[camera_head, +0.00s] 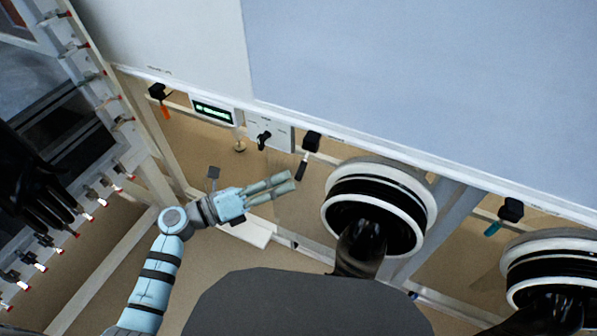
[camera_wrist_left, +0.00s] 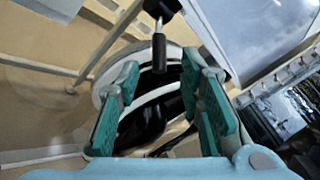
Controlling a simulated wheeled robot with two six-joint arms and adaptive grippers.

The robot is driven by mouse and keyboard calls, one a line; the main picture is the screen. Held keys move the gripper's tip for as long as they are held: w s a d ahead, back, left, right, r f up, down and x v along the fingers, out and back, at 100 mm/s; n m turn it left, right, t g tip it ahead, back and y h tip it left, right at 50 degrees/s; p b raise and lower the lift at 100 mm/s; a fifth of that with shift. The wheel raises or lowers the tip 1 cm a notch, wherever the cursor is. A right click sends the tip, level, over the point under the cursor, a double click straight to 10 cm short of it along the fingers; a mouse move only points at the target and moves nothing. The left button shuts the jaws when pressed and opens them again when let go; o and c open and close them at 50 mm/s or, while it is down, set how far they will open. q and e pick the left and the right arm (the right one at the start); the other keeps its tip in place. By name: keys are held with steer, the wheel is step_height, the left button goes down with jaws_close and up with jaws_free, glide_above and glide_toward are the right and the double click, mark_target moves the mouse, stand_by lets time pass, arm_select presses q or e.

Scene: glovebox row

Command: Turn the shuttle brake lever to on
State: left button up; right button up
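A lever with a black grip (camera_head: 302,167) hangs from a black pivot (camera_head: 312,141) under the edge of the pale cabinet, left of the nearest glove port. Its label is not readable, so I cannot confirm it is the shuttle brake lever. My left gripper (camera_head: 283,184) is open and empty, just below and left of that grip in the head view. In the left wrist view the black grip (camera_wrist_left: 160,52) shows ahead, beyond the gap between the open green-padded fingers (camera_wrist_left: 160,88); no contact shows. My right gripper is not in view.
An orange-handled lever (camera_head: 165,110), a green-lit display (camera_head: 213,111), a panel with a black knob (camera_head: 264,138) and a teal-handled lever (camera_head: 493,228) line the cabinet edge. Ringed glove ports (camera_head: 379,190) stand close on the right. A white frame post (camera_head: 153,182) is left.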

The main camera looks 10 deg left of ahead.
mark_target(299, 171)
arm_select(q)
steer(key=x, duration=0.5)
steer(key=shift+w+d, duration=0.2)
steer(key=shift+d, duration=0.05)
jaws_close()
